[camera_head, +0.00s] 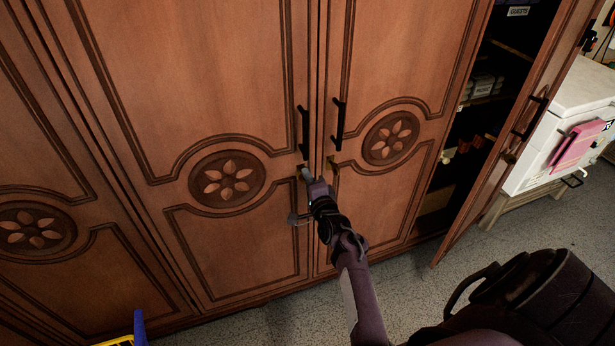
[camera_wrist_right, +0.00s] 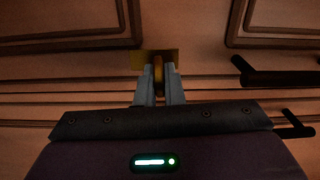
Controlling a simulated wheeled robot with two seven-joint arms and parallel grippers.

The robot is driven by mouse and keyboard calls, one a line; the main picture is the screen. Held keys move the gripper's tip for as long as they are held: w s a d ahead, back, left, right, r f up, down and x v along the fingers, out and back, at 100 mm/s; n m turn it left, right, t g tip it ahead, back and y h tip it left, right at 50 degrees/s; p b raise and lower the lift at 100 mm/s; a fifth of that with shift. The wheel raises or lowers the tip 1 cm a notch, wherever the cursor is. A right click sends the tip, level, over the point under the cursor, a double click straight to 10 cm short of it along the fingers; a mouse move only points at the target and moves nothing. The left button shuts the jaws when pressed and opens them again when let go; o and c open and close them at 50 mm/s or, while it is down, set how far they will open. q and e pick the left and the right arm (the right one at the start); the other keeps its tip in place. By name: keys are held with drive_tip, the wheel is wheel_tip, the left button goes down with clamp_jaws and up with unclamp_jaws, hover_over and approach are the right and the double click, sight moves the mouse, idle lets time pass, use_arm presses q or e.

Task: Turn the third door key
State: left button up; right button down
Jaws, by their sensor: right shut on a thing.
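The wooden wardrobe door (camera_head: 240,70) left of the middle seam is closed and has a black handle (camera_head: 304,130). My right gripper (camera_head: 307,176) is at that door's lock, just below the handle. In the right wrist view the gripper (camera_wrist_right: 159,88) is shut on a brass key (camera_wrist_right: 158,72), with a finger on each side. The key stands in front of a brass lock plate (camera_wrist_right: 140,60). The fingers hide part of the key. A second brass lock (camera_head: 333,164) shows on the closed door (camera_head: 400,60) to the right. My left gripper is not in view.
The rightmost wardrobe door (camera_head: 525,120) stands open, showing dark shelves (camera_head: 485,98). A white cabinet (camera_head: 580,95) with a pink cloth (camera_head: 577,145) stands beyond it. A blue and yellow object (camera_head: 139,328) shows at bottom left.

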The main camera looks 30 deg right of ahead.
drive_tip(key=shift+m, duration=0.5)
drive_tip(key=c, duration=1.6)
unclamp_jaws()
drive_tip(key=shift+o, duration=0.2)
